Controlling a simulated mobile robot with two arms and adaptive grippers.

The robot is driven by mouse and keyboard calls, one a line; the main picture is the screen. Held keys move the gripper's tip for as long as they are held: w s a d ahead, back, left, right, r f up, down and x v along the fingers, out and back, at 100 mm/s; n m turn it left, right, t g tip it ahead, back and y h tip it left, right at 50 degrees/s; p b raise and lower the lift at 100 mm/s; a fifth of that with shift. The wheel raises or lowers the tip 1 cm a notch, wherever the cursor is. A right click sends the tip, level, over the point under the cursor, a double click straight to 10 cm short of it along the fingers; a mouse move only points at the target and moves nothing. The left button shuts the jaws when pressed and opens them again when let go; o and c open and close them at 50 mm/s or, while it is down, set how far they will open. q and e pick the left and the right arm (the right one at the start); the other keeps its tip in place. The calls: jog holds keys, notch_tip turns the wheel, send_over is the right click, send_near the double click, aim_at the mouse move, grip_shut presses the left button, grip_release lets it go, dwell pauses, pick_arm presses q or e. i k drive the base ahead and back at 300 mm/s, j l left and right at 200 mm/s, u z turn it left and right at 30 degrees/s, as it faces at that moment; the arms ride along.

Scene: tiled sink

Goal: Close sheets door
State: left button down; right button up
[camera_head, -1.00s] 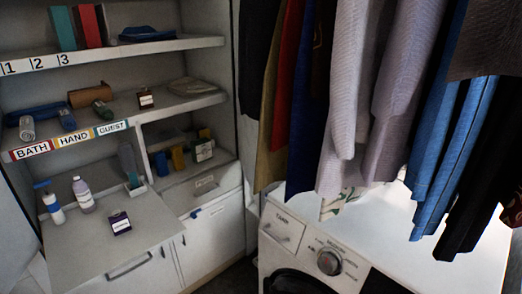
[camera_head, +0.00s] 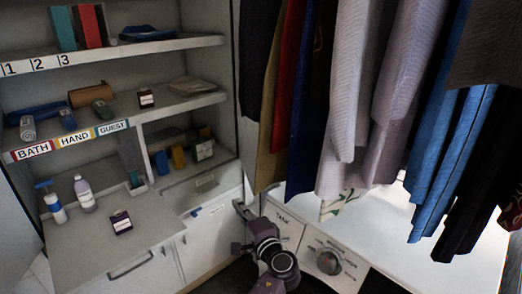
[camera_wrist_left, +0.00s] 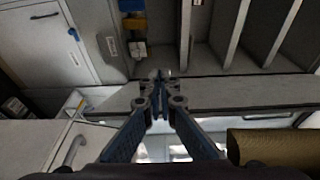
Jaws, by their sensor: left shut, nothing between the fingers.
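No label reading "sheets" is legible, so I cannot tell for sure which door it names. A white lower cabinet door (camera_head: 213,235) with a small blue piece near its top stands below the shelves in the head view. A white door with a blue piece also shows at the upper left of the left wrist view (camera_wrist_left: 40,45). My left gripper (camera_head: 241,208) is at the lower middle of the head view, between that cabinet and the washing machine. Its fingers are shut and empty in the left wrist view (camera_wrist_left: 157,80). My right gripper is not in view.
The white washing machine (camera_head: 420,245) stands at right under hanging clothes (camera_head: 365,90). Shelves above hold towels.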

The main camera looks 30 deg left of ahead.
aim_at(248, 129)
jog(key=i, duration=1)
